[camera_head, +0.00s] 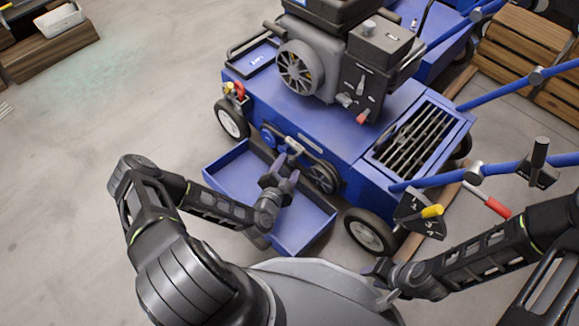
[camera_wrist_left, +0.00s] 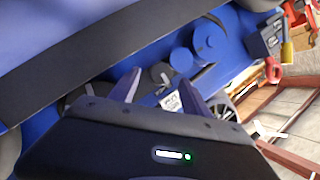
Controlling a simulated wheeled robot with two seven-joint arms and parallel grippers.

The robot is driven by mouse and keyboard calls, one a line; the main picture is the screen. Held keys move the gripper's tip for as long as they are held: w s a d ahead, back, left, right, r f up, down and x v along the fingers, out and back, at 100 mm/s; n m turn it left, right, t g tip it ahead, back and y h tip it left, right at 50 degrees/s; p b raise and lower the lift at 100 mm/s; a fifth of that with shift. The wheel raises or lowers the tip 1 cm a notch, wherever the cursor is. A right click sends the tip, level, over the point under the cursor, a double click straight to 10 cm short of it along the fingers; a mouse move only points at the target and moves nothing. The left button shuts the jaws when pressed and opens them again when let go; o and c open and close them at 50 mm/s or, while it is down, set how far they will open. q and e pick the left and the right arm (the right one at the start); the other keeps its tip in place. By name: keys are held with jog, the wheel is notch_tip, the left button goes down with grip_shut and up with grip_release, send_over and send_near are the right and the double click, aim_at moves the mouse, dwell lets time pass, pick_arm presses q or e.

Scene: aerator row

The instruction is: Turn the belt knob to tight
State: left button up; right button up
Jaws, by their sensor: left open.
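The blue aerator (camera_head: 310,115) stands in the middle of the head view, with a belt and dark pulleys (camera_head: 322,177) on its near side. A small grey knob-like part (camera_head: 294,145) sits by the belt; I take it for the belt knob. My left gripper (camera_head: 282,174) is open just in front of it, over the blue tray. In the left wrist view the two fingers (camera_wrist_left: 160,88) point at a dark grey round part (camera_wrist_left: 160,73) and a white label (camera_wrist_left: 172,102). I cannot tell whether they touch it. My right gripper (camera_head: 383,272) is low at the right, its jaws unclear.
An open blue tray (camera_head: 305,237) sticks out below the belt side. Blue handle bars (camera_head: 480,172) reach right. Wooden crates (camera_head: 525,50) stand behind.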

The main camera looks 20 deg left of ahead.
pick_arm(q)
jog(key=shift+x, duration=0.85)
jog(key=shift+c, duration=0.4)
grip_shut()
